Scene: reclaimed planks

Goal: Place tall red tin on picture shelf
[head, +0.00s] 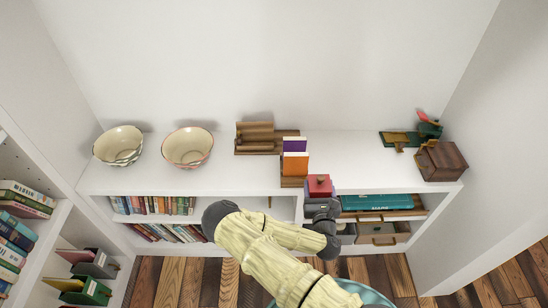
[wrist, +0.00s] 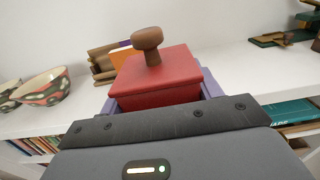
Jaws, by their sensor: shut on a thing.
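The red tin (head: 319,185) has a square lid with a brown knob. It appears upright at the front edge of the white shelf top (head: 230,178). My gripper (head: 321,200) is shut on it. In the wrist view the red tin (wrist: 155,75) sits between the lavender fingers of my gripper (wrist: 158,98); its lower part is hidden. In the head view I cannot tell whether the tin touches the shelf. I cannot tell for sure which surface is the picture shelf; a stepped brown wooden piece (head: 256,138) stands on the white top near the wall.
A wooden holder with an orange book (head: 295,163) and a purple one stands just left of the tin. Two bowls (head: 187,147) stand at left. A brown wooden box (head: 440,160) and a green stand (head: 400,139) are at right. White top between holder and box is clear.

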